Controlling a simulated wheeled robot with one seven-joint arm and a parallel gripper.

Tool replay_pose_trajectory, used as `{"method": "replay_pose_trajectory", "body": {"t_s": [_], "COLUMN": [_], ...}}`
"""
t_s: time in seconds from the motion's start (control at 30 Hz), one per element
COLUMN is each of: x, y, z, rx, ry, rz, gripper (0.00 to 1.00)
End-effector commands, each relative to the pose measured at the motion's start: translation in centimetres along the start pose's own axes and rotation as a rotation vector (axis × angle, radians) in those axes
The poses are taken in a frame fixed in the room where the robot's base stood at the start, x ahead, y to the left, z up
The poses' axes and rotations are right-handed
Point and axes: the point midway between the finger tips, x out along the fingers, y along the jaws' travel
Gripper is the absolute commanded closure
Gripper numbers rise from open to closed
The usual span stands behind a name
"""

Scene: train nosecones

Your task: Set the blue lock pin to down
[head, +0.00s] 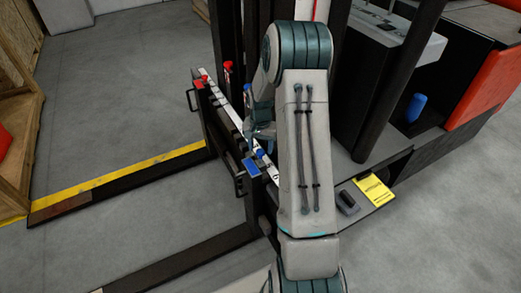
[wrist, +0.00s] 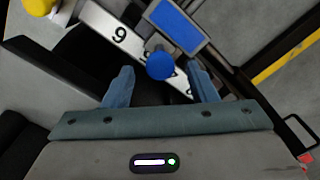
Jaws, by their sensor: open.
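The blue lock pin shows in the wrist view as a round blue knob (wrist: 160,65), seen nearly end-on, beside a white numbered strip (wrist: 110,30) with a "9" on it. A blue rectangular plate (wrist: 178,25) lies just beyond it. In the head view the blue knob (head: 259,154) is small, next to the blue plate (head: 252,168). My gripper (wrist: 160,70) is open, its two fingers on either side of the knob in the picture. I cannot tell how far the fingertips are from it in depth, or whether the pin is up or down.
A red knob (head: 204,79) and red plate (head: 199,84) sit at the far end of the same carriage. A yellow knob (wrist: 40,6) shows at the wrist view's upper left. Dark forklift mast posts stand close beside my arm.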

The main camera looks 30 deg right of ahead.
Motion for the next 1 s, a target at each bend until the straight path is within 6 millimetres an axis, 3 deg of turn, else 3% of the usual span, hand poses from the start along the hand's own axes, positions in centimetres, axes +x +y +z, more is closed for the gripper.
{"method": "replay_pose_trajectory", "body": {"t_s": [0.13,0.47,0.67,0.83,1.0], "x": [1.3,1.6,1.6,2.1,4.3], "y": [0.0,0.0,0.0,0.0,0.1], "z": [0.0,0.0,0.0,0.0,0.0], "rx": [0.001,0.001,0.001,0.000,0.001], "ry": [-0.001,0.000,0.000,0.000,-0.002], "rz": [0.000,-0.001,0.000,0.000,0.001], "gripper": [0.48,0.48,1.00,1.00,1.00]}}
